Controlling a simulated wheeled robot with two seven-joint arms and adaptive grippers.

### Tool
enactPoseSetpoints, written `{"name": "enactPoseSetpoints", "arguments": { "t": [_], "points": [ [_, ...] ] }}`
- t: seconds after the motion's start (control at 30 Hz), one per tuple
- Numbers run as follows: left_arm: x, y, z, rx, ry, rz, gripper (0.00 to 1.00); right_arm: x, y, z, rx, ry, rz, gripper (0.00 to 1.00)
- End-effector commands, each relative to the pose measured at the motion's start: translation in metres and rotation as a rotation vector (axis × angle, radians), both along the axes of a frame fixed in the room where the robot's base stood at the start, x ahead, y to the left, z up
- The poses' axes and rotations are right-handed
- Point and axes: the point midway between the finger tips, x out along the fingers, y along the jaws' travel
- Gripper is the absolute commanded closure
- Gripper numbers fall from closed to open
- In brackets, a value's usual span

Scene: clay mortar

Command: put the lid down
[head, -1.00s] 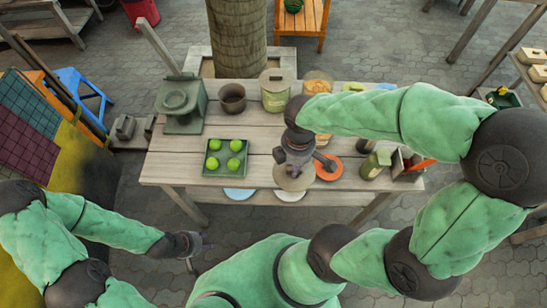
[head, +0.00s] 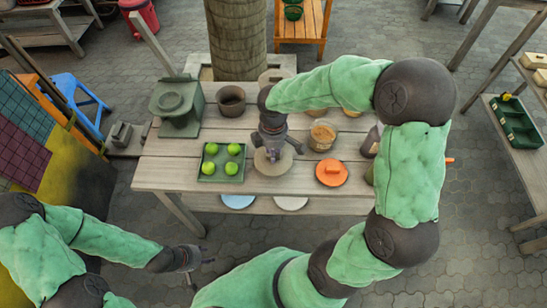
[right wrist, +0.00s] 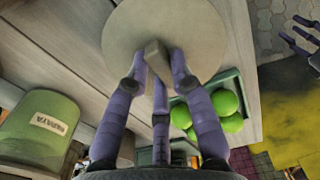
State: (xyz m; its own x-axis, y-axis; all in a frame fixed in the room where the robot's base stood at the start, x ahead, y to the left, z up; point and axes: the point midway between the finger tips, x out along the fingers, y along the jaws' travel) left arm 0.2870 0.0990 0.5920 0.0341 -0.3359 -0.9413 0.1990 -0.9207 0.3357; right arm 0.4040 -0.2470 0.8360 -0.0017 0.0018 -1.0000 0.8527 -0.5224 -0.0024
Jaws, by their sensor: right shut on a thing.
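My right gripper (head: 272,148) is shut on the knob of a round beige lid (head: 264,166). In the right wrist view the lid (right wrist: 150,28) hangs flat beyond the fingers (right wrist: 158,65), which close around its block-like knob. It is over the front part of the table, between a tray of green fruit and an orange lid. Whether its underside touches the wood, I cannot tell. My left gripper (head: 193,257) is empty and open, low in front of the table on the left.
The green tray (head: 204,178) stands close left of the lid, the orange lid (head: 331,174) to its right. Behind are a brown pot (head: 231,100), a green stove (head: 177,103), an open jar (head: 322,135) and a canister labelled PAPAYA (right wrist: 40,130), mostly hidden by my arm in the head view.

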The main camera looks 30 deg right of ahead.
Motion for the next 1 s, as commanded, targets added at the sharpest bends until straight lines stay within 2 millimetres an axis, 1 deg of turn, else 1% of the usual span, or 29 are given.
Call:
{"name": "enactPoseSetpoints", "arguments": {
  "t": [0.03, 0.1, 0.17, 0.4, 0.57, 0.6, 0.67, 1.0],
  "points": [
    [0.0, 0.0, -0.007, 0.0, 0.0, 0.0, 0.6, -0.002, 0.0, -0.013, 0.0, 0.004, 0.001, 1.0],
    [0.0, 0.0, -0.011, 0.0, 0.0, 0.0, 0.6, -0.002, 0.0, -0.023, 0.0, 0.004, 0.0, 1.0],
    [0.0, 0.0, -0.013, 0.0, 0.0, 0.0, 0.6, -0.002, 0.0, -0.027, 0.0, 0.004, 0.0, 1.0],
    [0.0, 0.0, -0.011, 0.0, 0.0, 0.0, 0.6, -0.002, 0.0, -0.026, 0.001, 0.002, -0.001, 1.0],
    [0.0, 0.0, -0.013, 0.0, 0.0, 0.0, 0.6, -0.002, 0.0, -0.03, 0.0, 0.002, -0.001, 1.0],
    [0.0, 0.0, -0.013, 0.0, 0.0, 0.0, 0.6, -0.002, 0.0, -0.03, 0.0, 0.002, -0.001, 0.68],
    [0.0, 0.0, -0.013, 0.0, 0.0, 0.0, 0.6, -0.002, 0.0, -0.03, 0.0, 0.002, 0.0, 0.53],
    [0.0, 0.0, -0.012, 0.0, 0.0, 0.0, 0.6, -0.002, 0.0, -0.028, 0.0, 0.002, 0.0, 0.53]
  ]
}}
